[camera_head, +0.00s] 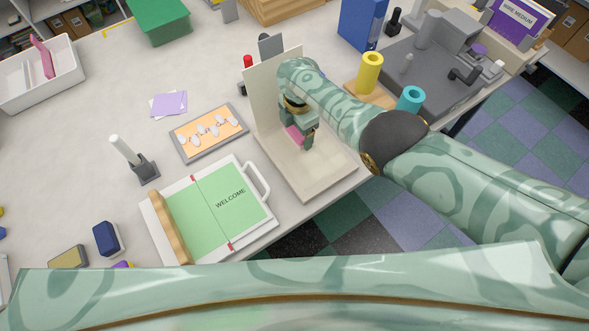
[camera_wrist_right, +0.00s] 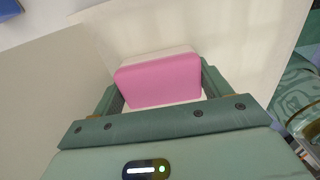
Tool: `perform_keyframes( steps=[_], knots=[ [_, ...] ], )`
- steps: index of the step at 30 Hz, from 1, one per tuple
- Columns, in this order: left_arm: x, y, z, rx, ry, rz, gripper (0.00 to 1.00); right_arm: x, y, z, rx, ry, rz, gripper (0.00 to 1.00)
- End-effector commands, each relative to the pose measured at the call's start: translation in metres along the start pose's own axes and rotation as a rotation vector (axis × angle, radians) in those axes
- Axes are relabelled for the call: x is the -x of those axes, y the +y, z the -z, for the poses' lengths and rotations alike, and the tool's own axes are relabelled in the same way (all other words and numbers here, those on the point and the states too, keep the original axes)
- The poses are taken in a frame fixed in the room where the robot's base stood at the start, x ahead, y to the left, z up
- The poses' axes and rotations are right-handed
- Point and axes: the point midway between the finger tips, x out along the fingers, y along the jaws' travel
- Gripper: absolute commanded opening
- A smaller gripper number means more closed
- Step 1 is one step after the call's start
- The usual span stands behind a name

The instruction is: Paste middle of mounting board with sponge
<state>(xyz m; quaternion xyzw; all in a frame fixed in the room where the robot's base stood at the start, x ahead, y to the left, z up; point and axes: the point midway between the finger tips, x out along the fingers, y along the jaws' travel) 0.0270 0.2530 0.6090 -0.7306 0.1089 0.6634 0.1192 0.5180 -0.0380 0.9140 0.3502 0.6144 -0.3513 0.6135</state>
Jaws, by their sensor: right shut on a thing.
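My right gripper (camera_head: 300,139) is over the base of a cream L-shaped board (camera_head: 312,183), close to its upright panel (camera_head: 262,98). It is shut on a pink sponge (camera_head: 292,133). In the right wrist view, the sponge (camera_wrist_right: 160,82) sits between the two fingers, with a pale layer on its far side. A pale board surface (camera_wrist_right: 225,28) lies beyond it there. I cannot tell whether the sponge touches the board. My left gripper is not in view.
An orange picture panel (camera_head: 208,134) and a holder with a white stick (camera_head: 146,170) are farther left. Yellow (camera_head: 369,72) and cyan (camera_head: 410,98) cylinders stand behind my right arm.

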Motion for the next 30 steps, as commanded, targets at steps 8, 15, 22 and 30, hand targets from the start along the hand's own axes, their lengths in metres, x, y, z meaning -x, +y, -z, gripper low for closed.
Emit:
perform_keyframes(
  steps=[8,15,22,30],
  knots=[
    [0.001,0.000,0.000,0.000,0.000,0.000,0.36,-0.001,0.000,0.006,0.000,-0.001,0.000,0.58],
    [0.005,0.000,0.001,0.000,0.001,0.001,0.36,0.001,0.000,0.025,0.001,0.001,-0.001,0.58],
    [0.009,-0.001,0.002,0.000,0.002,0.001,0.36,0.000,0.000,0.066,0.001,0.002,0.000,0.58],
    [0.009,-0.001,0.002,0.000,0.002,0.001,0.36,-0.001,0.001,0.073,-0.001,-0.001,-0.001,0.58]
  ],
)
